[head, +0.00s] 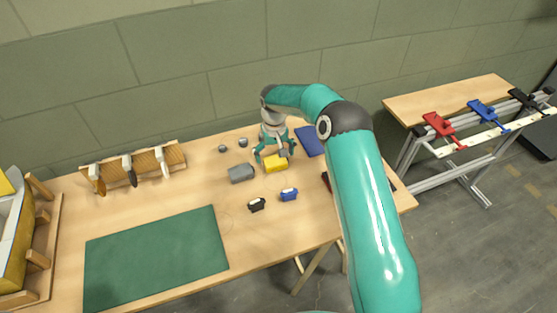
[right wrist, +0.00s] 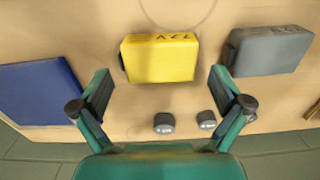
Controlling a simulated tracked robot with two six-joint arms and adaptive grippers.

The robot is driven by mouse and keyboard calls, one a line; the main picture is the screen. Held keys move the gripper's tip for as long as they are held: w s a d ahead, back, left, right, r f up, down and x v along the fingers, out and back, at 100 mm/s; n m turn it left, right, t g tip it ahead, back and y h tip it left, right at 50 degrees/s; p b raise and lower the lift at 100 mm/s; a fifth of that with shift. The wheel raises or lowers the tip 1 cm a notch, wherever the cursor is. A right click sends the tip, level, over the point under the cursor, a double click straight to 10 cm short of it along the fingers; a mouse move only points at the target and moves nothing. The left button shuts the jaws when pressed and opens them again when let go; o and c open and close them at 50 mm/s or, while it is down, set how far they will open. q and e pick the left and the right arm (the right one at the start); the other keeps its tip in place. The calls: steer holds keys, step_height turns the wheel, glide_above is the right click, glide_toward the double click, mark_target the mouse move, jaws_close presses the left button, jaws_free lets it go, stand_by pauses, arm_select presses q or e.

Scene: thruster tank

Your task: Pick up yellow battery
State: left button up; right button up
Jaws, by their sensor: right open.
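The yellow battery (head: 276,164) lies on the wooden table under my right gripper (head: 274,156) in the head view. In the right wrist view the yellow battery (right wrist: 160,58) is a box with dark lettering on one side. It sits ahead of my right gripper (right wrist: 160,85), roughly centred between the two teal fingers. The fingers are spread open and nothing is between their tips. Whether they touch the battery cannot be told. My left gripper is not in view.
A grey block (head: 241,174) sits just left of the battery, and a blue pad (head: 309,141) lies to the right. Two small grey cylinders (right wrist: 164,123) stand behind. A black item (head: 257,205) and a blue item (head: 289,195) lie in front. A green mat (head: 155,258) covers the left front.

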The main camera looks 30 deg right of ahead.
step_height(320, 180, down, 2)
steer(key=c, duration=1.3)
steer(key=shift+c, duration=0.6)
steer(key=shift+r, duration=0.1)
